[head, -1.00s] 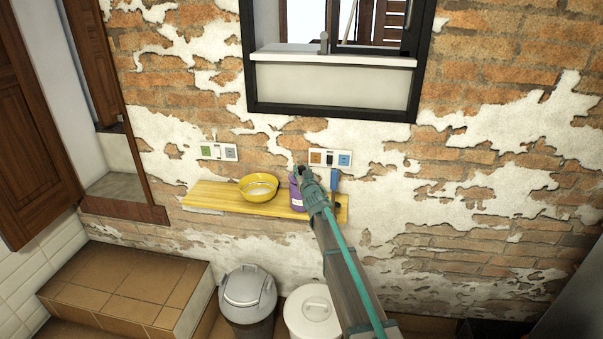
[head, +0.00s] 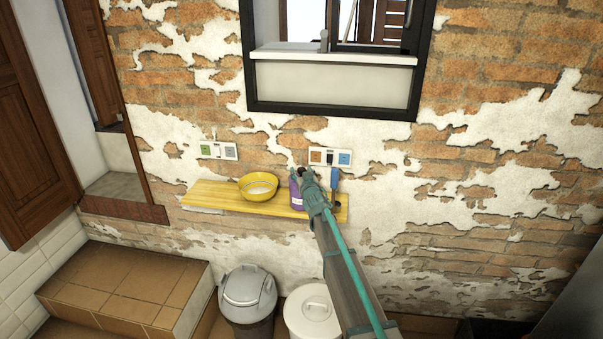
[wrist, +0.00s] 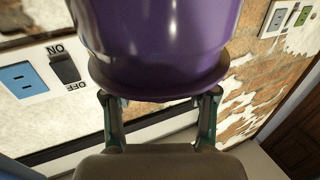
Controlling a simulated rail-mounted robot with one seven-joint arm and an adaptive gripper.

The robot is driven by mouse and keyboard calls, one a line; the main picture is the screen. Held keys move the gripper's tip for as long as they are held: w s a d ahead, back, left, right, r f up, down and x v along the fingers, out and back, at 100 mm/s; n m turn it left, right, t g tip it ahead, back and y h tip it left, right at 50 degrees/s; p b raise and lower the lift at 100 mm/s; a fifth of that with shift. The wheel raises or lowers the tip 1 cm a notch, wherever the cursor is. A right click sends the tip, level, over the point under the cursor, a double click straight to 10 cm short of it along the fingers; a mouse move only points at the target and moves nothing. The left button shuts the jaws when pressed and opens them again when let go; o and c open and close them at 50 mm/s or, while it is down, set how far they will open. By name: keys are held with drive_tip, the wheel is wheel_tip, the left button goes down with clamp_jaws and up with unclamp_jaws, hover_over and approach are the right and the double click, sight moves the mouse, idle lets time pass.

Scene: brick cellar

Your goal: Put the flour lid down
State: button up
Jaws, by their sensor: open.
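A purple jar (head: 296,198) stands on the yellow shelf (head: 218,198) against the brick wall, partly covered by my arm. In the wrist view, which is upside down, the glossy purple jar (wrist: 160,35) fills the upper middle. A darker purple rim, seemingly the flour lid (wrist: 160,84), lies at its near end, touching the jar as far as I can tell. My gripper (wrist: 162,97) is open, with one finger on each side of this dark rim. In the head view my gripper (head: 305,174) is at the jar's top; the lid cannot be made out there.
A yellow bowl (head: 259,187) stands left of the jar. A blue object (head: 334,181) is right of my gripper, by the wall sockets (head: 317,156). Two bins, one grey (head: 247,292) and one white (head: 312,312), stand below. The shelf's left end is clear.

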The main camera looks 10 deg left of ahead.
drive_tip(key=shift+r, duration=0.1)
drive_tip(key=shift+r+p, duration=0.5)
drive_tip(key=shift+r, duration=0.05)
drive_tip(key=b+v, duration=0.1)
drive_tip(key=v, duration=1.1)
drive_tip(key=s+d+f+m+g+h, duration=0.15)
drive_tip(key=s+d+f, duration=0.35)
drive_tip(key=f, duration=0.6)
drive_tip(key=s+d+f+m+g+h, duration=0.1)
drive_tip(key=s+d+f+g+h, duration=0.2)
drive_tip(key=d+f, duration=0.55)
drive_tip(key=s+d+f+g+h, duration=0.1)
drive_tip(key=s+d+f+g, duration=0.2)
drive_tip(key=s+f, duration=0.5)
drive_tip(key=s+d+f+g+h, duration=0.1)
drive_tip(key=s+d+f+g, duration=0.15)
drive_tip(key=s+f, duration=0.55)
drive_tip(key=s+d+f+m+g, duration=0.1)
drive_tip(key=s+d+f+g, duration=0.2)
drive_tip(key=s+f, duration=0.45)
drive_tip(key=s+d+f+g, duration=0.3)
drive_tip(key=s+f, duration=0.2)
drive_tip(key=s, duration=0.5)
drive_tip(key=s+f+g, duration=0.1)
drive_tip(key=s+g, duration=0.6)
drive_tip(key=s, duration=2.1)
drive_tip(key=shift+d+g+y, duration=0.25)
drive_tip(key=shift+g+y, duration=0.1)
drive_tip(key=shift+g, duration=0.05)
